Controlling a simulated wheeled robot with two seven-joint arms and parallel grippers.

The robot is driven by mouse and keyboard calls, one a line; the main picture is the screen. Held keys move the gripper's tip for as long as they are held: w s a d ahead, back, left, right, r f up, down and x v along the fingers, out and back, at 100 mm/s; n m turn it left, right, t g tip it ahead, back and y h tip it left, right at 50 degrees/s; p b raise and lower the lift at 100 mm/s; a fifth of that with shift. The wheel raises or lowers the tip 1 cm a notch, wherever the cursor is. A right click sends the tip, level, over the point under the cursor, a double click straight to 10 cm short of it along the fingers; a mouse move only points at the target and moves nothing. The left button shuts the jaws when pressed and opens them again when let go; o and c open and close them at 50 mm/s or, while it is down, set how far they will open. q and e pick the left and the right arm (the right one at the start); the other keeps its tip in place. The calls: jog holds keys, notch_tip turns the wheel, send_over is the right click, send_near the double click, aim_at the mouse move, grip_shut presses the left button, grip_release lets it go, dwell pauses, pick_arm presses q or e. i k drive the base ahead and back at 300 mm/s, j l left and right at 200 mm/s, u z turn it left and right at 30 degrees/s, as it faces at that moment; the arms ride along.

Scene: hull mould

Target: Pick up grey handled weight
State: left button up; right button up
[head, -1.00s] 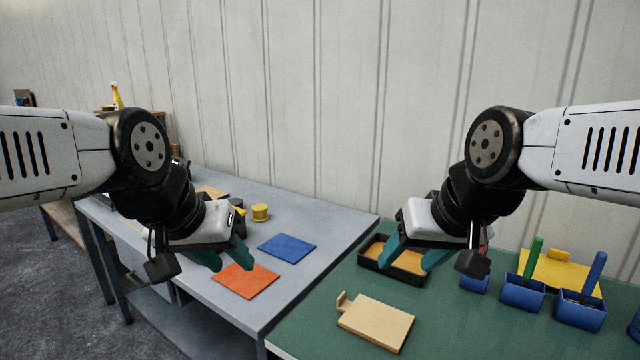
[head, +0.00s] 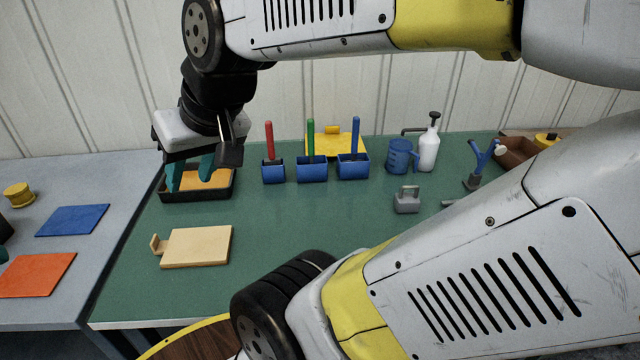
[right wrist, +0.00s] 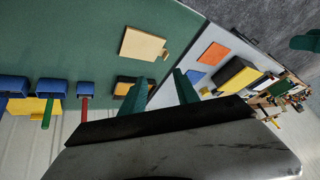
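The grey handled weight (head: 407,199) stands upright on the green table (head: 290,240) in the head view, right of centre, its handle on top. My right gripper (head: 189,176) is open over the black tray (head: 200,196) with an orange-yellow filling, well left of the weight. Its teal fingers (right wrist: 158,92) stand apart with nothing gripped in the right wrist view, where I cannot make out the weight. Only a teal sliver of my left gripper (head: 3,256) shows at the left edge of the head view.
Behind the weight stand a blue jug (head: 402,156) and a white pump bottle (head: 429,150). Blue holders (head: 312,174) with coloured handles stand left of them. A blue-handled tool (head: 480,165) is right of the weight. A beige board (head: 197,247) lies nearer; green table between is clear.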

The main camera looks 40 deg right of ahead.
aim_at(403, 202)
jog(key=z, duration=2.3)
jog(key=i+l+u, duration=0.15)
jog(key=l+u, duration=0.2)
jog(key=i+l+u, duration=0.1)
jog(key=l+u, duration=0.3)
jog(key=i+l+u, duration=0.1)
jog(key=l+u, duration=0.25)
jog(key=j, duration=0.1)
